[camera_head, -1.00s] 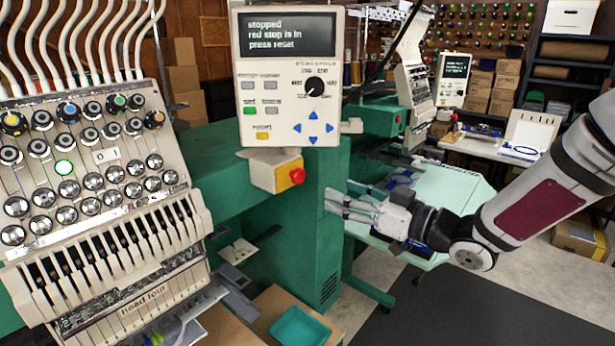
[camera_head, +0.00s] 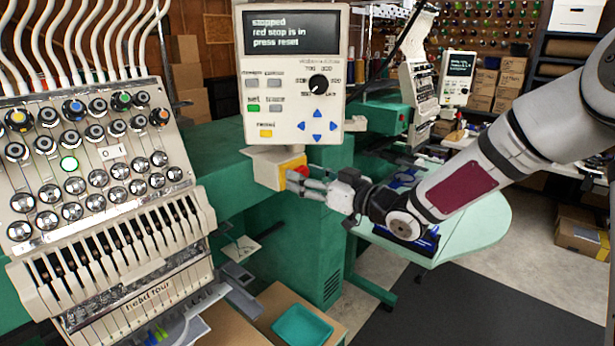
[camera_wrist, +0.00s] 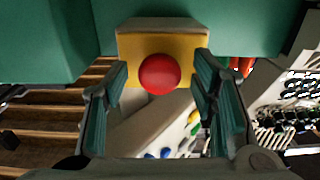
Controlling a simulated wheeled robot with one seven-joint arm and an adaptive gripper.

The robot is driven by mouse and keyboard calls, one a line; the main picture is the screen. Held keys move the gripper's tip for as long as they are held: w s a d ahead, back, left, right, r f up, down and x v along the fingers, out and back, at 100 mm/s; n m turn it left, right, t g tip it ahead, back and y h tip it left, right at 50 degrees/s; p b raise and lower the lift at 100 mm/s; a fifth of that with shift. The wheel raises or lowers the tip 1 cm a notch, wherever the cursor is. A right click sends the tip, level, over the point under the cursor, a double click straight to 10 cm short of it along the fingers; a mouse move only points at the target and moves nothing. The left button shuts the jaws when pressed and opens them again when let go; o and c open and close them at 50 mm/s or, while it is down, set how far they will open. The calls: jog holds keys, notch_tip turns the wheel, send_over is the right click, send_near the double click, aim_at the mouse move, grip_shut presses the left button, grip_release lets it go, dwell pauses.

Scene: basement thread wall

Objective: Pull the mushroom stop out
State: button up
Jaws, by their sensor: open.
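The red mushroom stop (camera_wrist: 159,74) sits on the yellow face (camera_wrist: 190,50) of a small beige box (camera_head: 262,170) under the control panel. In the wrist view the red head lies between my two open fingers, a little beyond or level with their tips; the exact depth is hard to tell. My gripper (camera_head: 297,179) is open and comes at the box from the right in the head view, where its fingers partly hide the red stop (camera_head: 301,170). I cannot tell whether a finger touches it.
The control panel (camera_head: 293,75) hangs just above the box; its screen reads "stopped, red stop is in, press reset". The green machine body (camera_head: 315,235) stands behind and below. The embroidery head (camera_head: 105,190) is at left. A teal tray (camera_head: 301,327) lies below.

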grip_shut()
jog(key=shift+s+d+p, duration=0.3)
jog(key=shift+d+p, duration=0.1)
grip_release()
jog(key=shift+d, duration=0.1)
jog(key=v, duration=1.2)
